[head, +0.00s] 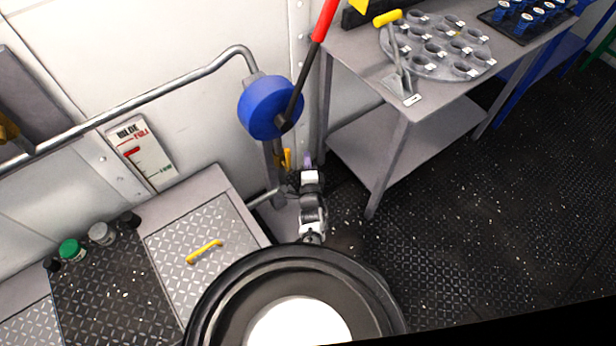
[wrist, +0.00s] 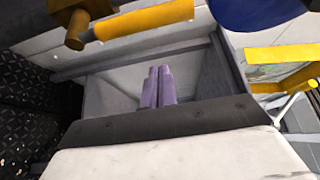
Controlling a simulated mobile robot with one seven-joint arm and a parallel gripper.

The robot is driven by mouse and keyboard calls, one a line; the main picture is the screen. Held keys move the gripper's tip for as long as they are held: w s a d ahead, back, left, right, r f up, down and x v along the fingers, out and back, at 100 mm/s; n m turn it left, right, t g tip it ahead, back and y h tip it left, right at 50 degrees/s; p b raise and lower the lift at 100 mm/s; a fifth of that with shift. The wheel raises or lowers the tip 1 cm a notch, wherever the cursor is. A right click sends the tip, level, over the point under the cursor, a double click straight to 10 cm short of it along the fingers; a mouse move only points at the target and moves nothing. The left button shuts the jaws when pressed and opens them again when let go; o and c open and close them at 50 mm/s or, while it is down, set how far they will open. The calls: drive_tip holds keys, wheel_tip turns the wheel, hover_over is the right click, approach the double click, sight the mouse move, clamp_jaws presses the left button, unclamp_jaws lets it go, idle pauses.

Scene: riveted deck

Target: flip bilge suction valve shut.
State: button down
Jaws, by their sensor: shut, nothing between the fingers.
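A yellow lever, apparently the bilge suction valve handle (head: 287,158), shows as a small upright strip on the pipework below the blue drum (head: 268,108). My arm partly hides the area around it. In the wrist view a yellow bar (wrist: 145,18) crosses the upper left, beside a darker yellow stub (wrist: 75,28); it looks like the same handle, but I cannot be sure. My gripper (head: 307,160) is beside the lever, to its right in the head view. In the wrist view its purple fingers (wrist: 157,86) are together and empty, below and apart from the yellow bar.
A red-gripped pump lever (head: 325,20) rises from the drum. A grey pipe (head: 160,92) runs left along the wall, above a bilge gauge (head: 138,150). A metal table (head: 350,60) stands right. A floor hatch (head: 200,225) lies lower left. Dark deck is open at right.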

drive_tip(key=shift+a+b, duration=1.85)
drive_tip(key=shift+b, duration=0.6)
